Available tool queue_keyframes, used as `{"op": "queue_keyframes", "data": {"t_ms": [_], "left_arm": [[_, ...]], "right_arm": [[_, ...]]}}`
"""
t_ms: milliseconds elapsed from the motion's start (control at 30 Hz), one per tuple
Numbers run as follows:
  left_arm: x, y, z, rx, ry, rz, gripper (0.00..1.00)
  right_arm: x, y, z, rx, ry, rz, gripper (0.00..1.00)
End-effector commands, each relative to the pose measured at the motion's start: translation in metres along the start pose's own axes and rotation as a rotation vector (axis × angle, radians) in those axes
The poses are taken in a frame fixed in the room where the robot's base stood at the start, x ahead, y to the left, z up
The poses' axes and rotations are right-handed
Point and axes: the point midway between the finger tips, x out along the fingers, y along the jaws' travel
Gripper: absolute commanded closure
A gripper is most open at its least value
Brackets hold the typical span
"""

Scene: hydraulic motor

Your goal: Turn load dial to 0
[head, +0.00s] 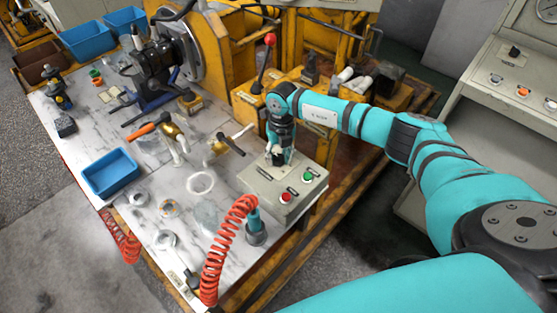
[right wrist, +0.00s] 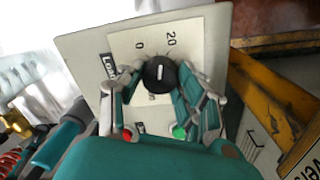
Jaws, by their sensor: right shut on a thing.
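The load dial (right wrist: 160,74) is a round black knob with a short white mark on a pale scale plate; in the right wrist view "0" stands above left of it and "20" above right. The white mark looks roughly upright, but its exact reading is hard to tell. The plate is on a grey control box (head: 300,200) at the table's right edge. My right gripper (head: 278,157) points down at the box and is shut on the dial, one finger on each side; it also shows in the right wrist view (right wrist: 160,88). My left gripper is out of view.
A red button (head: 286,197) and a green button (head: 308,176) sit beside the dial. A coiled red hose (head: 225,245) stands close to the box's left. A blue tray (head: 110,173) and several tools lie on the marble table. A red-knobbed lever (head: 269,41) rises behind.

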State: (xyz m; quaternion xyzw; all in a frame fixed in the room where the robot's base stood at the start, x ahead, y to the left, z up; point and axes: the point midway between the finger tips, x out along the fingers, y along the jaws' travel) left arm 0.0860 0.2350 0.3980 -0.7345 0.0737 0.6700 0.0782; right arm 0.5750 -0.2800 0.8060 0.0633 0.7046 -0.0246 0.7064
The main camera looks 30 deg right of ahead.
Motion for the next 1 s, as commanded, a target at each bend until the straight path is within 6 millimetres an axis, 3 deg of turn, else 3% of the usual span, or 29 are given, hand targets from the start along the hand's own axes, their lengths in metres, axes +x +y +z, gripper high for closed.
{"op": "queue_keyframes", "data": {"t_ms": [500, 1000], "left_arm": [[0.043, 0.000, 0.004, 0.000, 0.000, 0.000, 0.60], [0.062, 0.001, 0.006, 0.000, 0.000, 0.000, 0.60]], "right_arm": [[0.002, -0.001, 0.002, -0.480, 0.022, -0.001, 0.97], [0.000, 0.000, 0.002, -0.762, 0.039, -0.001, 0.97]]}}
